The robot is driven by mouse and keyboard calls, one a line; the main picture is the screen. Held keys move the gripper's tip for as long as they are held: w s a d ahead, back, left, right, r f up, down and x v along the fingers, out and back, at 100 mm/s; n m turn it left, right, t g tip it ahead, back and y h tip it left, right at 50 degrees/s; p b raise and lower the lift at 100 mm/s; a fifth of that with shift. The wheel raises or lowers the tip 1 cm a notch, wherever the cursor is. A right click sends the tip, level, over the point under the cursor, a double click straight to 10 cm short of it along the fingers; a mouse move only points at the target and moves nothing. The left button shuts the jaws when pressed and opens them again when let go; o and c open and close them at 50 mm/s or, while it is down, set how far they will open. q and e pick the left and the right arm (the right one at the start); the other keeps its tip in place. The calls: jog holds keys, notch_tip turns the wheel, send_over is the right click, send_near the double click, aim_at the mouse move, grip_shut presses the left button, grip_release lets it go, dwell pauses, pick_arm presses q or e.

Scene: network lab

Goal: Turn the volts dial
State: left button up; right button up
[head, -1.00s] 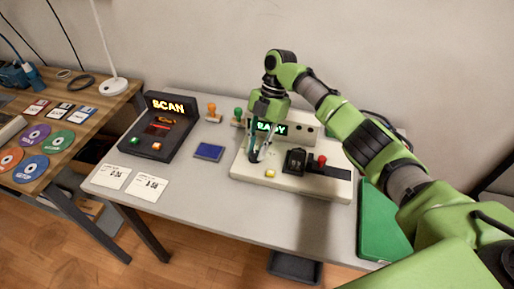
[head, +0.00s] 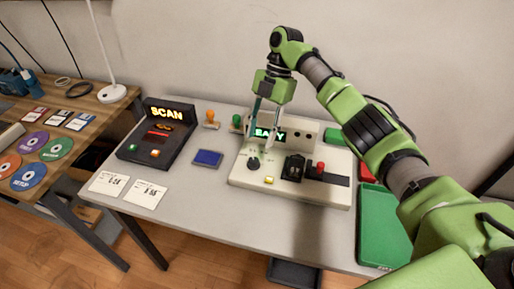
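The cream console (head: 240,177) stands on the grey table and has a lit green display (head: 268,133), partly hidden by my gripper. A black round dial (head: 254,163) with a light pointer mark sits on the left of its panel. I cannot read its label at this size. My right gripper (head: 262,143) points down, just above and behind the dial in the picture. Its two fingers are apart with nothing between them, and it looks clear of the dial. My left gripper is not in view.
On the console are a yellow button (head: 269,180), a black block (head: 294,166) and a red-knobbed lever (head: 320,168). A green tray (head: 384,225) lies right.

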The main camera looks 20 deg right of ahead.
jog(key=shift+v, duration=2.35)
jog(key=shift+f, duration=0.1)
